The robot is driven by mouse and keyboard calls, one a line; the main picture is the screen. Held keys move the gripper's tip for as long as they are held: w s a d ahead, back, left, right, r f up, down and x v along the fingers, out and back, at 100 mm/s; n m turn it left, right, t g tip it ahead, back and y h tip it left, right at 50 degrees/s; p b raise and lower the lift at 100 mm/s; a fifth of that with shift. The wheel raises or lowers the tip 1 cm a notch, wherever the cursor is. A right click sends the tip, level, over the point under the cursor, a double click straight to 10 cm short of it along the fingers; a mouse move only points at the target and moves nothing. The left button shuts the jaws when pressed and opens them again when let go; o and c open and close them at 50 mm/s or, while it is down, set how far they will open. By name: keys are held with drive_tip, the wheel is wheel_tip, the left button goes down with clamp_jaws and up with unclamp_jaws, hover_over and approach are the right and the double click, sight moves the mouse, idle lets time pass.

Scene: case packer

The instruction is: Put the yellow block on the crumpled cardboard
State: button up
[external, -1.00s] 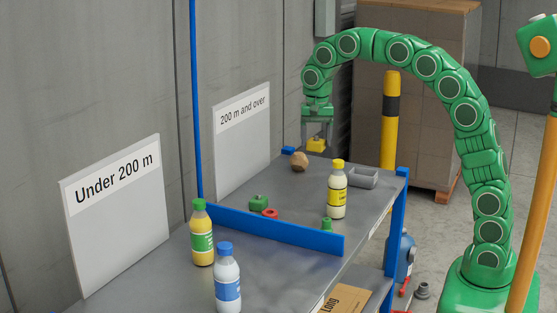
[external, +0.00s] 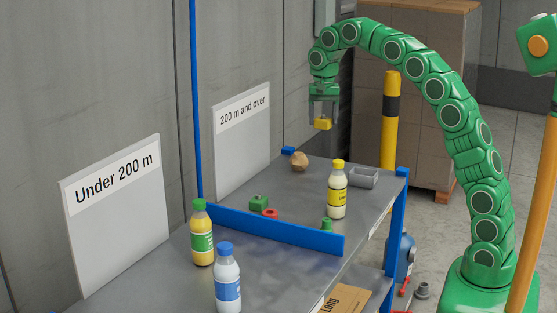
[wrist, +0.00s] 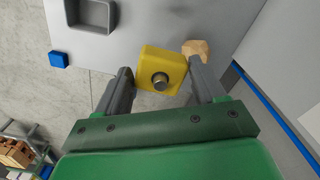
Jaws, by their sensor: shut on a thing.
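My gripper (external: 322,113) is shut on the yellow block (external: 323,124) and holds it in the air above the far end of the table. In the wrist view the yellow block (wrist: 150,55) sits between my two fingertips (wrist: 160,72), with a round metal knob on the side facing the camera. The crumpled cardboard (external: 300,161) is a small brown lump on the table top, below and slightly left of the block in the external view. In the wrist view the cardboard (wrist: 196,47) shows just right of the block, partly behind the right finger.
A grey tray (external: 362,180) and a yellow-labelled bottle (external: 337,195) stand right of the cardboard. A green block (external: 258,203) and red ring (external: 270,213) lie nearer, by a blue divider (external: 275,231). Bare table surrounds the cardboard.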

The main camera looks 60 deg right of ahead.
drive_tip(key=w+f, duration=0.1)
drive_tip(key=w, duration=0.2)
drive_tip(key=w+d+f, duration=0.1)
drive_tip(key=w, duration=0.1)
drive_tip(key=shift+d+f, duration=0.1)
drive_tip(key=shift+f, duration=0.2)
drive_tip(key=w+f, duration=0.3)
drive_tip(key=f, duration=0.1)
drive_tip(key=shift+d, duration=0.35)
drive_tip(key=shift+w+d+f, duration=0.2)
drive_tip(key=shift+w+f, duration=0.55)
drive_tip(key=shift+f, duration=1.55)
drive_tip(key=o, duration=1.1)
drive_tip(key=shift+f, duration=0.1)
